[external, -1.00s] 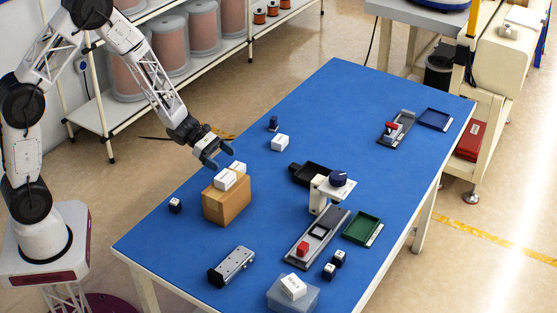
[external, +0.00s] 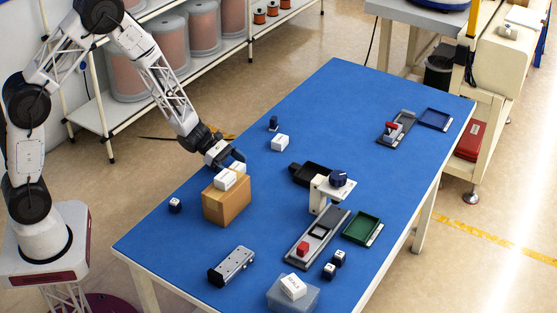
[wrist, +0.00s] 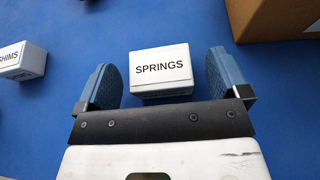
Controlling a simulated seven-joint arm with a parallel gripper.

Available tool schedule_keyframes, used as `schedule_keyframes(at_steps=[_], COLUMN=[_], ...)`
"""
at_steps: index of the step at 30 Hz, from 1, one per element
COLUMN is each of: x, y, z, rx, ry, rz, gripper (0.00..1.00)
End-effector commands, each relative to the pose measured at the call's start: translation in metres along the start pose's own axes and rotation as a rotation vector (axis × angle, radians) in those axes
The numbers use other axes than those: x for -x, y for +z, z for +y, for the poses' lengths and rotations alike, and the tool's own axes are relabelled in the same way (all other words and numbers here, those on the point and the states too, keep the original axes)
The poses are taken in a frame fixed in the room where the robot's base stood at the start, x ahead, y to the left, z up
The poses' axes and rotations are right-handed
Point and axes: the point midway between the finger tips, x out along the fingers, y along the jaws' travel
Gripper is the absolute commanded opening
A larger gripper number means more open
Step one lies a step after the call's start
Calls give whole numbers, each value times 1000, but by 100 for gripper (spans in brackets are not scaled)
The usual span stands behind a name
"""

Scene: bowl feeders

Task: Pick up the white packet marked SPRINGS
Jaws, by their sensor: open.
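The white packet marked SPRINGS (wrist: 161,70) lies on the blue table, label facing the camera, in the wrist view. My gripper (wrist: 160,78) is open, with one blue finger on each side of it and a visible gap at both sides. How far above it the fingers are I cannot tell. In the external view my gripper (external: 229,160) is just behind the cardboard box, and a white packet (external: 239,168), seemingly this one, shows partly beneath it.
A packet marked SHIMS (wrist: 24,62) lies to the left. Fixtures and trays stand further right on the table.

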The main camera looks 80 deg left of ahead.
Motion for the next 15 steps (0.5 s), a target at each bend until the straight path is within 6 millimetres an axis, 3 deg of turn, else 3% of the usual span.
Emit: schedule_keyframes(at_steps=[5, 15], x=[-14, -15], y=[0, 0], z=[0, 0], rx=[-1, 0], ry=[-1, 0], rz=[0, 0], gripper=[94, 94])
